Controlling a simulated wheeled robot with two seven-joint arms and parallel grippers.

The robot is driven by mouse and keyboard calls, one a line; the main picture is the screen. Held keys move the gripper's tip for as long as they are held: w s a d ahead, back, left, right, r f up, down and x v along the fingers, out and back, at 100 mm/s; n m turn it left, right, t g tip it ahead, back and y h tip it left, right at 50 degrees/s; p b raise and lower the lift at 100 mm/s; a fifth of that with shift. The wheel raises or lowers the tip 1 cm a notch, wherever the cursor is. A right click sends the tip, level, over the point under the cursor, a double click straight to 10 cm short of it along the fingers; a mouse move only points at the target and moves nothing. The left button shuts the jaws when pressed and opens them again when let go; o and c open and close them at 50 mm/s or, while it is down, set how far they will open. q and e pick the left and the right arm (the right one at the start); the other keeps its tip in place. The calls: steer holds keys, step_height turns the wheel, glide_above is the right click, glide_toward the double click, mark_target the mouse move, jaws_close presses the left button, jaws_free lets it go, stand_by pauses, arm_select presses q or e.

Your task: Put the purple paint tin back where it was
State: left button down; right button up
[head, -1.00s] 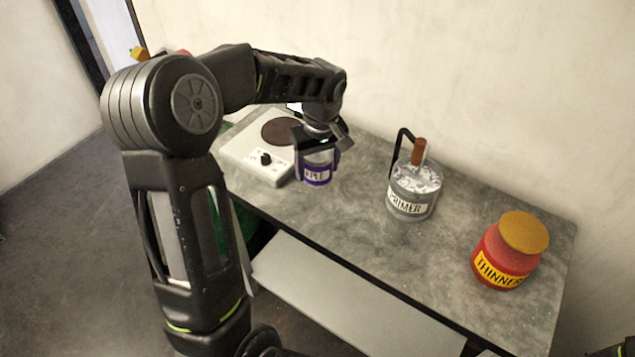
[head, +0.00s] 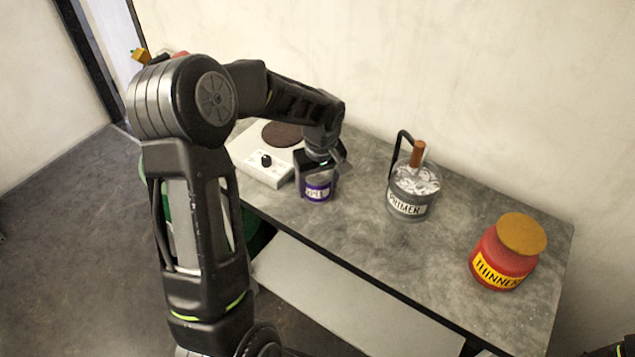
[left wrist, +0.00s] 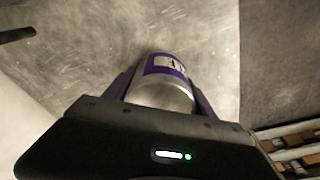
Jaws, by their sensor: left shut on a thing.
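The purple paint tin (head: 318,190) has a purple label band and a metal body. It is upright, low over or on the grey bench top, just right of the white hotplate's front corner; I cannot tell whether it touches the bench. My left gripper (head: 319,177) is shut on it from above, with a finger on each side. In the left wrist view the tin (left wrist: 164,82) sits between the two fingers, its label partly visible against the grey surface. My right gripper is not in view.
The white hotplate (head: 262,165) with a dark round plate and knob stands left of the tin. A primer tin (head: 410,206) with a stick and black handle stands to the right, and a red thinner jar (head: 500,262) farther right. Bench (head: 350,225) between them is clear.

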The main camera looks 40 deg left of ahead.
arm_select(q)
steer(key=shift+f, duration=0.2)
steer(key=shift+c, duration=1.5)
jaws_free()
steer(key=shift+r, duration=0.15)
steer(key=shift+r, duration=0.5)
steer(key=r, duration=0.3)
steer(key=d+r+b, duration=0.1)
steer(key=r, duration=0.7)
steer(key=shift+s+d, duration=0.15)
steer(key=shift+s, duration=0.2)
